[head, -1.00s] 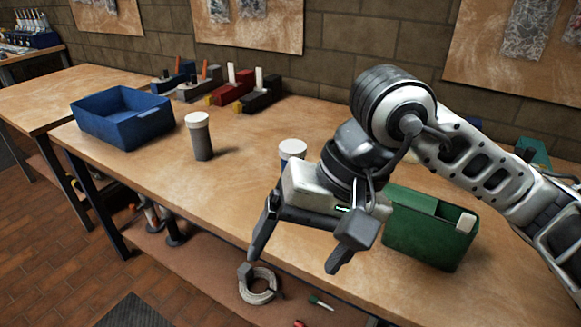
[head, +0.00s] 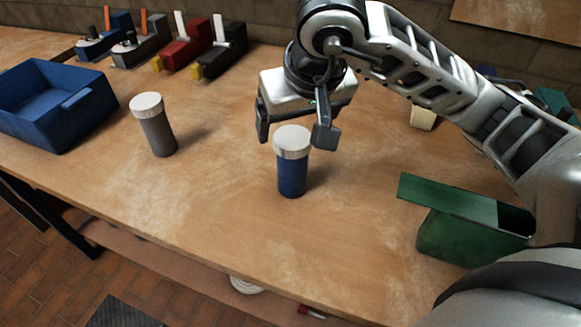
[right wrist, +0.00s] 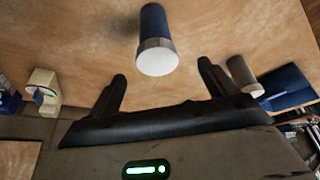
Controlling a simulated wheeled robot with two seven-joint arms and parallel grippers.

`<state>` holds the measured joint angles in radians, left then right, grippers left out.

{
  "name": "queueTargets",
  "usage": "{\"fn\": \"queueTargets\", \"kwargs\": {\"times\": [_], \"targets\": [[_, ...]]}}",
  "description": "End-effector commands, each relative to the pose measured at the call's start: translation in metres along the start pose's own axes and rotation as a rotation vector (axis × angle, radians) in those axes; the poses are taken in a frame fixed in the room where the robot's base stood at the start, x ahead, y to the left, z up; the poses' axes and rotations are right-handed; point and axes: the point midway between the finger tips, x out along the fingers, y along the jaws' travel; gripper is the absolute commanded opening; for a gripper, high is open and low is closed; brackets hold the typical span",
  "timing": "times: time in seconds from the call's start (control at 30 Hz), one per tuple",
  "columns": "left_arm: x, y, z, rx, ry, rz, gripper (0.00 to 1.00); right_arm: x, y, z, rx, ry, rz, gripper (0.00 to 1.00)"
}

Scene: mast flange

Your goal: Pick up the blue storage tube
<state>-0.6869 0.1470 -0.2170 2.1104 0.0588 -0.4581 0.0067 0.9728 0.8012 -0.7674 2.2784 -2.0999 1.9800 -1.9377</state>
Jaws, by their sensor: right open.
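The blue storage tube (head: 292,175) stands upright on the wooden workbench with a white cap. My right gripper (head: 291,132) is open and empty, behind the tube in the head view, with its fingers to either side of the cap in the picture. In the right wrist view the blue tube (right wrist: 154,30) shows ahead of the two spread fingers (right wrist: 161,85), cap toward the camera and apart from them. My left gripper is in neither view.
A grey tube (head: 156,130) with a white cap stands to the left. A blue bin (head: 84,118) is at the far left, a green box (head: 460,238) at the right. Several coloured holders (head: 185,48) line the back. The bench (head: 190,210) is clear around the blue tube.

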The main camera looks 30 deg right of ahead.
Motion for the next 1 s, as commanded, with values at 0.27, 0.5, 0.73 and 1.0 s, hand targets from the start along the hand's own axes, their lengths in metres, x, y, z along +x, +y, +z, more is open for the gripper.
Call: {"fn": "queueTargets", "kwargs": {"times": [0.27,0.5,0.73,1.0], "targets": [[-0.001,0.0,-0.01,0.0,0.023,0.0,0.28,0.035,0.001,-0.001,0.001,0.0,0.001,0.84],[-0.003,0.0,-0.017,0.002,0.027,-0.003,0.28,0.06,0.005,-0.003,0.003,-0.005,0.001,0.84],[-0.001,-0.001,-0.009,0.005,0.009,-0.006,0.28,0.087,0.006,-0.004,0.001,0.0,0.0,0.84],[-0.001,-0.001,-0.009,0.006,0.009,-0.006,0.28,0.089,0.006,-0.005,0.0,0.002,0.0,0.78]]}}
